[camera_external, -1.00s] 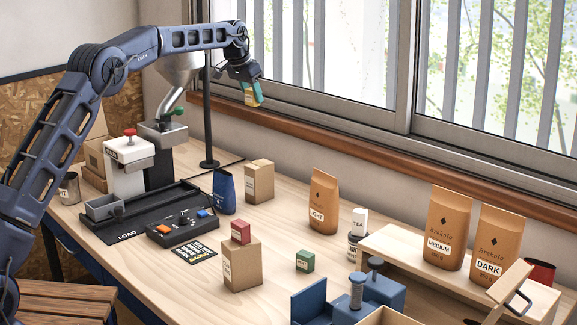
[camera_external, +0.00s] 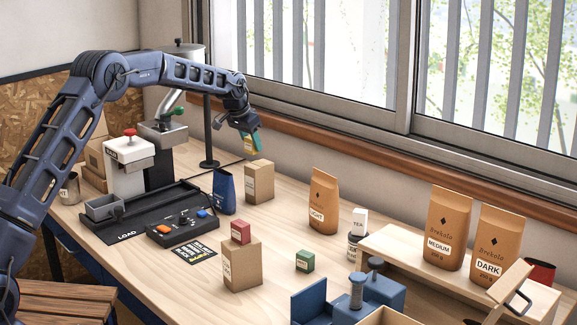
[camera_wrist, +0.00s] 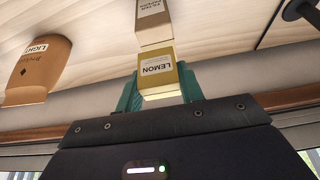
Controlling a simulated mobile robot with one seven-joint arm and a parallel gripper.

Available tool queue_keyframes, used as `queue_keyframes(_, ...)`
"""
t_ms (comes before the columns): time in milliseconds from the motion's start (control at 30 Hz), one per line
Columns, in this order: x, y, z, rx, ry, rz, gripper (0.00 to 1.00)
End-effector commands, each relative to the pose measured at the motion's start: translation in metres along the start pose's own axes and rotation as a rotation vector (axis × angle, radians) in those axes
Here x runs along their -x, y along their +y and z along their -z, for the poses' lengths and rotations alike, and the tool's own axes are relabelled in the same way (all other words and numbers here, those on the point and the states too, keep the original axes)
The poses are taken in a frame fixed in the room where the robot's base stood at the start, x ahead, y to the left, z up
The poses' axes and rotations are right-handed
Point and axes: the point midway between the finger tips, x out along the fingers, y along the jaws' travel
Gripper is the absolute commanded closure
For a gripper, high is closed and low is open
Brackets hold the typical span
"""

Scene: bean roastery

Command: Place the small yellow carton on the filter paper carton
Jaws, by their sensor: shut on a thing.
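My gripper (camera_external: 251,143) has teal fingers and is shut on the small yellow carton (camera_wrist: 160,80), labelled LEMON in the wrist view. In the external view only a sliver of yellow shows beside the fingers. The filter paper carton (camera_external: 259,184) is a tan box standing on the bench just below my gripper. It also shows in the wrist view (camera_wrist: 153,24), beyond the yellow carton, with its printed side partly cut off.
A blue bag (camera_external: 224,191) stands left of the filter paper carton, and a LIGHT coffee bag (camera_external: 323,203) stands to its right. Another tan carton (camera_external: 242,266) in front carries a red box (camera_external: 241,232). A green box (camera_external: 305,260) sits nearby. The window wall is behind.

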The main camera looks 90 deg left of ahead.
Motion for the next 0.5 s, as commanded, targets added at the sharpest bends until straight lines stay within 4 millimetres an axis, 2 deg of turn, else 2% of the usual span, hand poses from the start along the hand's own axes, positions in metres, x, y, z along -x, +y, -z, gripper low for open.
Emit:
queue_keyframes(133, -0.009, 0.0, -0.004, 0.0, -0.001, -0.001, 0.84)
queue_keyframes(333, -0.034, 0.0, -0.014, 0.0, -0.001, -0.001, 0.84)
queue_keyframes(500, -0.04, 0.0, -0.016, 0.0, 0.001, 0.0, 0.84)
